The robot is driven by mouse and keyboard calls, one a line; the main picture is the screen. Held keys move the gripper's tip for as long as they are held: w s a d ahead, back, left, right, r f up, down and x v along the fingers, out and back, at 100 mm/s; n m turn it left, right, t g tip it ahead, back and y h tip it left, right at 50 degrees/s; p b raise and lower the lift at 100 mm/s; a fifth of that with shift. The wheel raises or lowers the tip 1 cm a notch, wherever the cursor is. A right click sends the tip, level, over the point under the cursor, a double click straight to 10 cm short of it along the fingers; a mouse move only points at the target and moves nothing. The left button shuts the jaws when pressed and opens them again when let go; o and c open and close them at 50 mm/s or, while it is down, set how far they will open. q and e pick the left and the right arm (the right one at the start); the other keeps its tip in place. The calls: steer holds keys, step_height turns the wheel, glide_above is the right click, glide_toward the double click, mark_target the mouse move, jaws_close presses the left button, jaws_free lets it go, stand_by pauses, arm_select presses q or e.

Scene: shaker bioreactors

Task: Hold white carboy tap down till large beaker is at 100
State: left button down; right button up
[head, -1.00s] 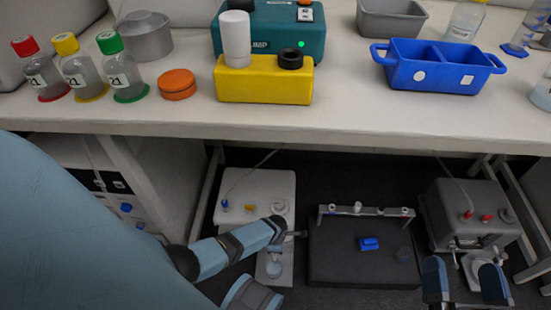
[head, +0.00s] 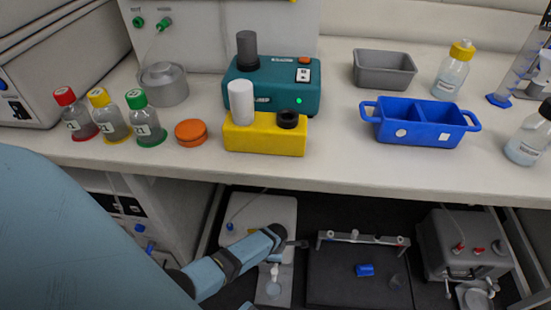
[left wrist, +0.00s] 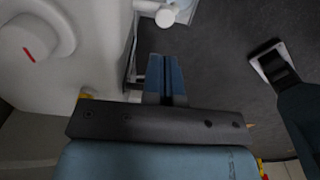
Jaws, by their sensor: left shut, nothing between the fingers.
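The white carboy (head: 262,212) stands below the bench, left of the dark tray. Its white tap (head: 274,269) shows just below my left gripper (head: 279,233), above a clear beaker (head: 272,289). The level and markings on the beaker are too small to read. In the left wrist view the carboy's body (left wrist: 95,45) fills the left side, and a white tap part (left wrist: 165,15) lies ahead of the left gripper (left wrist: 163,60). That gripper is shut and empty, and it appears apart from the tap. My right gripper is out of view.
On the bench are capped bottles (head: 148,122), a yellow block (head: 262,140) and a blue bin (head: 425,130).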

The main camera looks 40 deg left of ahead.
arm_select(q)
steer(key=shift+r, duration=1.05)
